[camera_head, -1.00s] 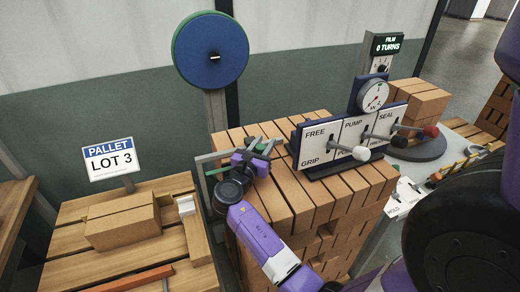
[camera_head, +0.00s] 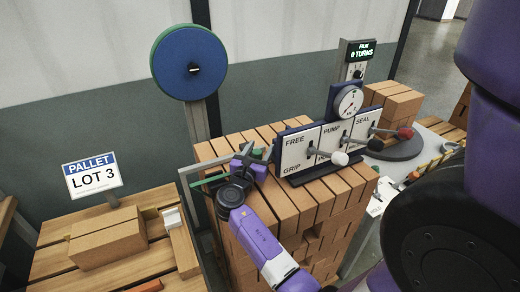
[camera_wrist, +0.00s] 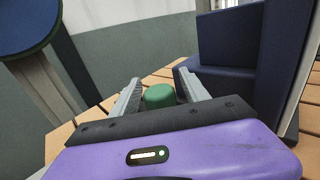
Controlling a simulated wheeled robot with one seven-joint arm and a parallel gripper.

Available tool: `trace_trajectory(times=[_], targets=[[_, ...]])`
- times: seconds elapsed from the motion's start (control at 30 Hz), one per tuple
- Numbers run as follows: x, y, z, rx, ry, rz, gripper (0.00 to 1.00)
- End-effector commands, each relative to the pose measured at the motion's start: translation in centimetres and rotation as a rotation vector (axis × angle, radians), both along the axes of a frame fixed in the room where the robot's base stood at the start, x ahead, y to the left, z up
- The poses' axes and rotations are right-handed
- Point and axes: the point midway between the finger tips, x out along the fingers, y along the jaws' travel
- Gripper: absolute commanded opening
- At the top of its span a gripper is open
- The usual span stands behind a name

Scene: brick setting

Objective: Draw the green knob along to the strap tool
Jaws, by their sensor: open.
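The green knob (camera_wrist: 159,96) is a short round cylinder between the two fingers of my gripper (camera_wrist: 160,84) in the wrist view. The fingers stand open, one on each side of it, and I cannot tell whether either touches it. In the head view my gripper (camera_head: 250,160) is low over the brick stack, left of the panel, and mostly hides the knob. The strap tool appears to be the panel (camera_head: 297,152) marked FREE, PUMP, SEAL and GRIP, with levers and a round gauge. Its dark side (camera_wrist: 228,40) rises close on the right in the wrist view.
The brick stack (camera_head: 285,215) carries the panel. A green strip (camera_head: 212,180) and grey frame stand at its left edge. A blue disc (camera_head: 188,62) on a post rises behind.

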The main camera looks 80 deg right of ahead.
Motion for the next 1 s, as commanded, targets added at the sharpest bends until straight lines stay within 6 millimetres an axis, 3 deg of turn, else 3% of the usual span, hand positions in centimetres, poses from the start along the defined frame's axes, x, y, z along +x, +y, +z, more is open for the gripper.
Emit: trace_trajectory(times=[0.17, 0.6, 1.0], targets=[[0.1, 0.7, -0.1, 0.001, 0.001, 0.001, 0.53], [0.6, 7.0, -0.1, 0.000, 0.000, 0.002, 0.53], [0.6, 7.8, 0.0, 0.000, 0.000, 0.000, 0.53]])
